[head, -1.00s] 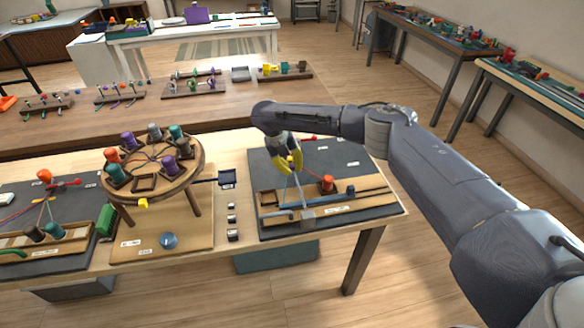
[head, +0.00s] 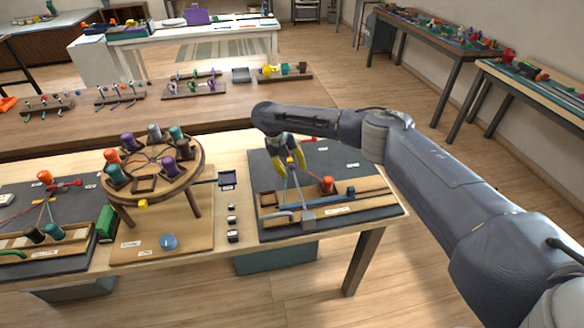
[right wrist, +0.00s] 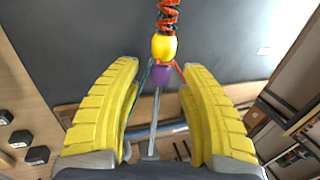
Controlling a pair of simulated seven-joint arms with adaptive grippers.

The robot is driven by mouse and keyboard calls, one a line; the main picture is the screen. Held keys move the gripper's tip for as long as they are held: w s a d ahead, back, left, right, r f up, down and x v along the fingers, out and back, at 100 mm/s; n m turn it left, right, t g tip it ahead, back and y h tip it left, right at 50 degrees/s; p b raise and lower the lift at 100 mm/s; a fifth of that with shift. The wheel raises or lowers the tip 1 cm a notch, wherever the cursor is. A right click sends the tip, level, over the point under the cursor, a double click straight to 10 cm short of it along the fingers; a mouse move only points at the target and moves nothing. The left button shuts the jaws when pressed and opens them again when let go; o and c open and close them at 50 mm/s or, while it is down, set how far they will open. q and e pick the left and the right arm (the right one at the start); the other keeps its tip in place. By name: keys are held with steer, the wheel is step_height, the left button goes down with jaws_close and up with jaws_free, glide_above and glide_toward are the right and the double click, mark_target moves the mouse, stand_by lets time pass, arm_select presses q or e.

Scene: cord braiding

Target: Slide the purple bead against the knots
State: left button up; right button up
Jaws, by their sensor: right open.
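In the right wrist view the purple bead (right wrist: 161,76) sits between my open right fingers, directly below a yellow bead (right wrist: 164,47) that it appears to touch. An orange-red twisted cord (right wrist: 168,14) rises above the yellow bead. A green and a red strand leave the beads to either side. My right gripper (right wrist: 158,70) has yellow fingers on both sides of the purple bead, with visible gaps. In the head view my right gripper (head: 290,172) hangs over the dark mat (head: 350,160); the purple bead is not clear there. My left gripper is not in view.
Below the gripper is a wooden rack (head: 366,194) with a red-orange bobbin (head: 328,184) and a grey post (head: 307,213). A round braiding stand (head: 190,180) with several bobbins stands to the left. The mat's back right is mostly clear.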

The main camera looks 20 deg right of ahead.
steer(key=v, duration=1.2)
stand_by(0.5)
